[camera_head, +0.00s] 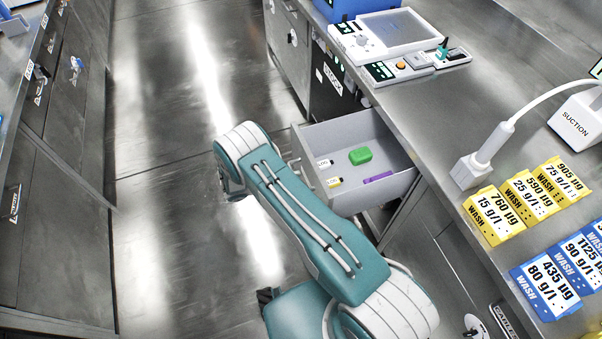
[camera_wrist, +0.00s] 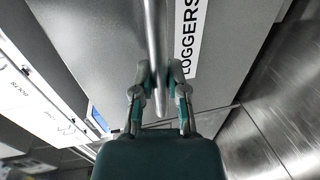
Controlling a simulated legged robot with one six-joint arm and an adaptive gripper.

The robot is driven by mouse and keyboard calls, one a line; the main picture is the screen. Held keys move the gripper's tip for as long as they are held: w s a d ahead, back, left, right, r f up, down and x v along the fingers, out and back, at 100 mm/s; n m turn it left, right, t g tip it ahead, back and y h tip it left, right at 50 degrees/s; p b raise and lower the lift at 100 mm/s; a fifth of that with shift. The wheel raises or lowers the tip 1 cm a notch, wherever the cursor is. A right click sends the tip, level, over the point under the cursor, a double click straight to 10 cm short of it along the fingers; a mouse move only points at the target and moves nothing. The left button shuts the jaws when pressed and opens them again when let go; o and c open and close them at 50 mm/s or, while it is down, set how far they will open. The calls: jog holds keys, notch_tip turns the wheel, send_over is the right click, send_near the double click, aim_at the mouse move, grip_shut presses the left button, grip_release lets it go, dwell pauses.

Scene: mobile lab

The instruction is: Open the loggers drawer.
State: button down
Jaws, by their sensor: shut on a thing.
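The loggers drawer (camera_head: 373,193) stands pulled out from the right-hand bench in the head view. Its grey interior holds a green block (camera_head: 360,156), a purple piece (camera_head: 378,177) and two small labelled items. In the wrist view its front (camera_wrist: 235,50) carries the word LOGGERS beside a long bar handle (camera_wrist: 153,50). My gripper (camera_wrist: 158,100) has a finger on each side of the handle's end and is shut on it. In the head view my arm hides the gripper and part of the drawer front.
The right bench top carries a device with a screen (camera_head: 395,30), a suction unit (camera_head: 577,120), and yellow (camera_head: 495,215) and blue (camera_head: 545,290) wash boxes. Another cabinet row (camera_head: 60,150) stands at the left. The floor aisle (camera_head: 165,110) between them is clear.

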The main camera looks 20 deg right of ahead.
jog(key=shift+s+f, duration=0.15)
jog(key=shift+f, duration=0.1)
jog(key=c, duration=0.6)
grip_release()
jog(key=shift+c, duration=0.2)
jog(key=shift+r, duration=0.1)
jog(key=shift+a, duration=0.1)
jog(key=v, duration=1.2)
